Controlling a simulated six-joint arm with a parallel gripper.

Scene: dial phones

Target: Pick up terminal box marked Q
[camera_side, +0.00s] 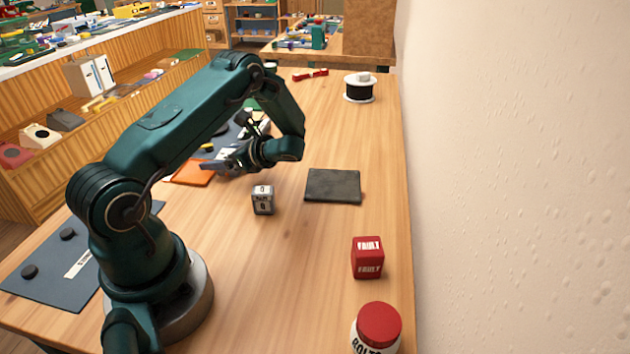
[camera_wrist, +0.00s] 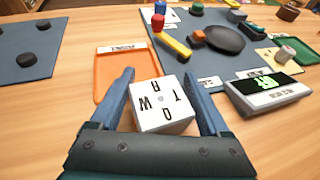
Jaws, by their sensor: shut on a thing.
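In the side view my gripper (camera_side: 220,165) is low over the table beside the orange tray, and the held box cannot be made out there. I cannot tell whether the box touches the table. A grey box (camera_side: 263,200) with dark markings stands apart on the table.
An orange tray (camera_wrist: 108,85) lies just beyond the left finger. A digital meter (camera_wrist: 266,95) and a blue-grey mat (camera_wrist: 200,68) with parts lie beyond the right finger. A dark pad (camera_side: 333,186), red FAULT block (camera_side: 368,257) and red-lidded jar (camera_side: 377,326) stand right.

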